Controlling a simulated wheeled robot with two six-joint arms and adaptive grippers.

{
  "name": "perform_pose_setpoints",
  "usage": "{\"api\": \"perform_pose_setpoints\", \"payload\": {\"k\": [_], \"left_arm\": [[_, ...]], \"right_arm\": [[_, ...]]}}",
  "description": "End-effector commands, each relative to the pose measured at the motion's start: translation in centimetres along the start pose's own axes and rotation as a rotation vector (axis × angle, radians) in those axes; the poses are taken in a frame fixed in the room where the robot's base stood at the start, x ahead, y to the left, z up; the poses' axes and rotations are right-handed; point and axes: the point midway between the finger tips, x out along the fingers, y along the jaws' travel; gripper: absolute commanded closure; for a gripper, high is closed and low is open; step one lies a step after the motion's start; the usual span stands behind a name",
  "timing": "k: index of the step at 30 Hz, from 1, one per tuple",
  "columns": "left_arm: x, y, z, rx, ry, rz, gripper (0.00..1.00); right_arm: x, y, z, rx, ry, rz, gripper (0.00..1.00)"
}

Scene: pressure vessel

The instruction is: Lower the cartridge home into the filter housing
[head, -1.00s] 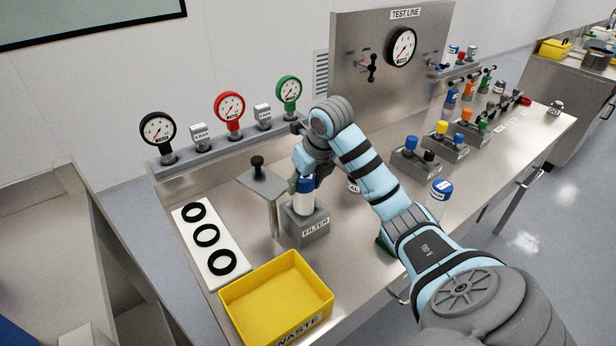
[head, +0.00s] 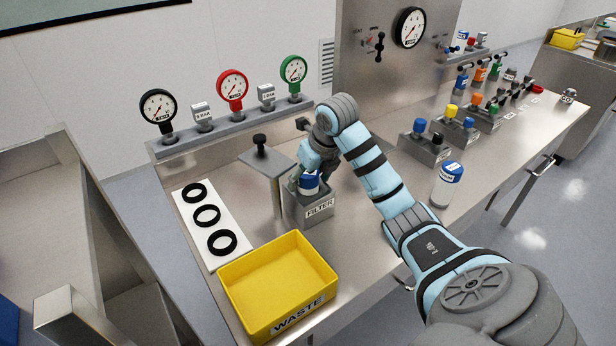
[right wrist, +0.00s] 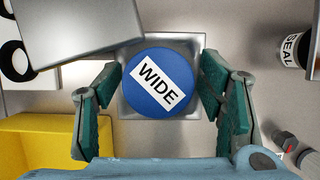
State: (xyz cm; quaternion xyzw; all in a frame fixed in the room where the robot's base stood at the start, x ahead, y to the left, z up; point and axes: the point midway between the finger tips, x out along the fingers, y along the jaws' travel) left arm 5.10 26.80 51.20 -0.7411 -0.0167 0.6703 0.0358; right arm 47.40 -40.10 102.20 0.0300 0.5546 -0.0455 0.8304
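The cartridge (head: 309,184) has a blue cap and a pale body. It sits upright and low in the grey filter housing (head: 318,211), with the cap and a little of the body above the rim. My right gripper (head: 310,179) reaches down over it. In the right wrist view the cap (right wrist: 160,82) reads WIDE and lies centred over the square housing top (right wrist: 185,42). The seat inside the housing is hidden. My left gripper is not in view.
A post with a flat plate and black knob (head: 260,139) stands close left of the housing. A yellow waste bin (head: 277,285) is in front. Black rings lie on a white board (head: 214,250) at left. A blue-capped canister (head: 447,185) stands at right.

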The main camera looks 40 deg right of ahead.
Motion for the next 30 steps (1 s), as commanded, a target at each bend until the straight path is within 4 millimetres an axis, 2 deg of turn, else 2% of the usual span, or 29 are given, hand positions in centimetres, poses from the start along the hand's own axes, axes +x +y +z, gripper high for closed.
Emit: {"api": "perform_pose_setpoints", "payload": {"k": [5,9,12,15,18,22,30], "left_arm": [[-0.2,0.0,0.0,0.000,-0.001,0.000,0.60],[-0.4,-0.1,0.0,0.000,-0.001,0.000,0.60],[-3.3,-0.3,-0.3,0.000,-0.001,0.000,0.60],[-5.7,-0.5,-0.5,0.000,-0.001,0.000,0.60],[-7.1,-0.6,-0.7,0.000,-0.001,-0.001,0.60],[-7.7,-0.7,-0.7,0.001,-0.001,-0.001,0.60],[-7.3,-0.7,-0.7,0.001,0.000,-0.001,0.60]], "right_arm": [[-0.5,0.0,0.2,0.000,-0.002,-0.001,0.37],[-3.2,-0.1,0.3,-0.002,-0.005,-0.003,0.37],[-6.9,-0.1,0.5,-0.001,-0.001,-0.004,0.37],[-9.8,-0.1,0.6,-0.002,0.000,-0.003,0.37],[-11.7,-0.1,0.5,-0.001,-0.001,-0.003,0.37],[-12.5,0.0,0.3,-0.001,0.000,-0.001,0.37],[-12.3,0.0,0.1,0.000,0.000,0.000,0.37]]}}
